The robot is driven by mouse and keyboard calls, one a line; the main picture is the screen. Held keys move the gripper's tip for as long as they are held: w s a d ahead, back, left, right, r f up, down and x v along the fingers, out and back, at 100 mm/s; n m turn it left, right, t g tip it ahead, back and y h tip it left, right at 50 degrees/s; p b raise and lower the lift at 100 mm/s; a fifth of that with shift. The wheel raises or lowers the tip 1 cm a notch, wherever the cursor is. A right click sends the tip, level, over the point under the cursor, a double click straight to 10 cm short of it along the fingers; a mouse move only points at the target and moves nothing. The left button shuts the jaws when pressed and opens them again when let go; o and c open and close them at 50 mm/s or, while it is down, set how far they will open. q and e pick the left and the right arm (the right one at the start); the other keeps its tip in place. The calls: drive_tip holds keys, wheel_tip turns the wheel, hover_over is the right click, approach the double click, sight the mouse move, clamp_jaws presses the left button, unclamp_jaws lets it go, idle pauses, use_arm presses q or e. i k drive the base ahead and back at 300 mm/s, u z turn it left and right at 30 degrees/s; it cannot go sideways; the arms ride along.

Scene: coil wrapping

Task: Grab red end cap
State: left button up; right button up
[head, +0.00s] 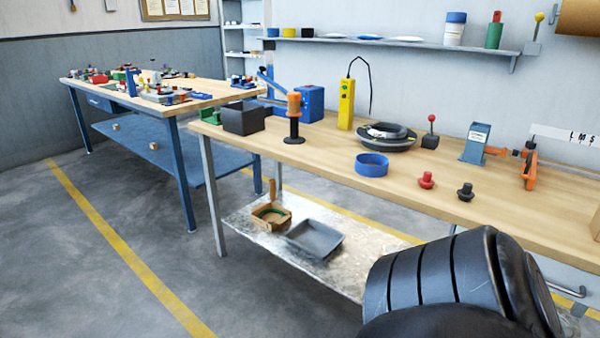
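A small red end cap (426,180) stands upright on the near wooden workbench (335,155), right of a blue ring (371,165). A similar black cap (465,191) stands just to its right, apart from it. Neither of my grippers shows in the head view. A large black ribbed part, which looks like one of my arm links, fills the bottom right and hides part of the bench front.
Behind the caps are a dark coil (386,137), a yellow box (346,104), a red-knobbed lever (431,133) and a blue-grey stand (475,143). A grey tray (314,239) lies on the lower shelf. The bench around the red cap is clear.

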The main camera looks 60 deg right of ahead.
sight(426, 182)
drive_tip(key=u, duration=1)
drive_tip(key=k, duration=1.75)
drive_tip(key=z, duration=0.85)
